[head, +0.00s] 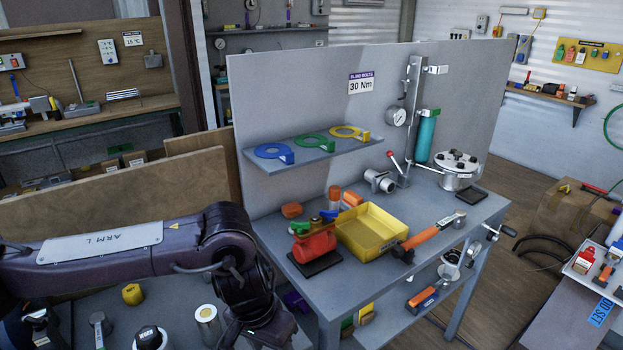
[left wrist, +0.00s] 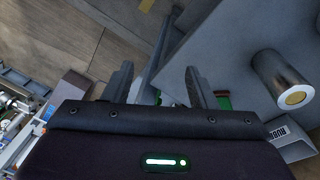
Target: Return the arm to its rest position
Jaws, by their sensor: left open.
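My left arm (head: 110,250), marked ARM L, reaches in from the left and bends down at its wrist (head: 245,265) beside the left end of the grey workbench. The fingers of its gripper cannot be made out in the head view. In the left wrist view my left gripper (left wrist: 157,85) has its two fingers spread apart with nothing between them. A red valve body (head: 313,243) with a green top stands on a dark plate on the workbench, to the right of the wrist and apart from it. My right gripper is not in view.
The workbench (head: 380,290) carries a yellow tray (head: 372,232) and an orange-handled tool (head: 425,238). A shelf with blue, green and yellow rings (head: 314,142) is above. A metal cylinder (head: 208,326) stands on a lower surface at the left, near the arm.

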